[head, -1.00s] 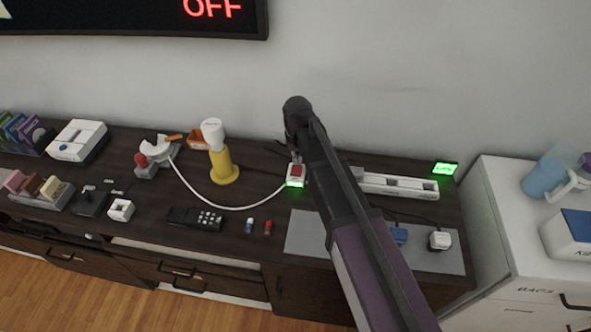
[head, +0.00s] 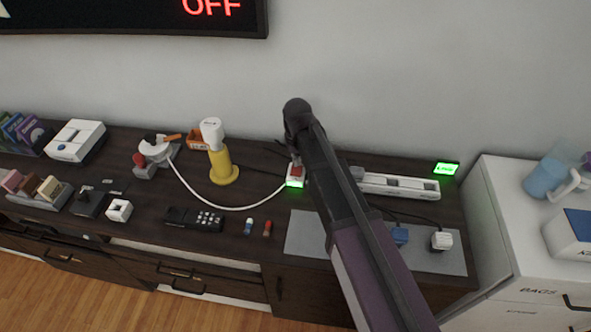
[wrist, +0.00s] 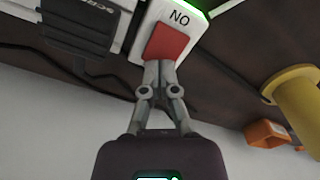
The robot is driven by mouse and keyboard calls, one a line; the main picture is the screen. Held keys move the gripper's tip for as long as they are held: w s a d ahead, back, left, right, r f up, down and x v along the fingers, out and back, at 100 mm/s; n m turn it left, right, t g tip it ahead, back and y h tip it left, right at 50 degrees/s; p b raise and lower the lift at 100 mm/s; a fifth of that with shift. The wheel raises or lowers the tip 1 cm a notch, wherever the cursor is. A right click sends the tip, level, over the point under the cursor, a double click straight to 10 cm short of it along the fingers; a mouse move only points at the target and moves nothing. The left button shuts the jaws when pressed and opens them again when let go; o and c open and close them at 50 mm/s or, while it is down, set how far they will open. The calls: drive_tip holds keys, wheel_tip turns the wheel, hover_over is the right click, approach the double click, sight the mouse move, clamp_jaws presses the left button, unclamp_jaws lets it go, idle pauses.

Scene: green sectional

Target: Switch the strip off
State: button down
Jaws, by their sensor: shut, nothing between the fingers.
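The power strip (head: 400,186) is a long white bar on the dark cabinet top, partly hidden behind my arm in the head view. Its left end carries a red rocker switch (wrist: 167,43), with a green glow (head: 294,184) beside it. The wrist view shows the letters "NO" upside down or mirrored next to the switch. My gripper (wrist: 158,68) is shut and empty, its fingertips at the near edge of the red switch. They look in contact or very close; I cannot tell which.
A black plug (wrist: 85,30) sits in the strip beside the switch. A yellow-and-white bottle (head: 223,165) and an orange box (head: 197,138) stand to the left. A green-lit display (head: 446,169) stands at the right end.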

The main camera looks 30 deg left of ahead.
drive_tip(key=shift+f+b, duration=0.65)
idle(0.5)
drive_tip(key=shift+r, duration=0.15)
drive_tip(key=shift+r+p, duration=3.45)
drive_tip(key=shift+p, duration=0.15)
drive_tip(key=s+d+r+m+p, duration=0.1)
drive_tip(key=d+m, duration=0.3)
drive_tip(key=d, duration=1.9)
drive_tip(key=s+d+r+m+p, duration=0.1)
drive_tip(key=d+r+m+p, duration=0.2)
drive_tip(key=d, duration=2)
drive_tip(key=m, duration=0.2)
drive_tip(key=shift+d+m, duration=0.3)
drive_tip(key=shift+d, duration=0.1)
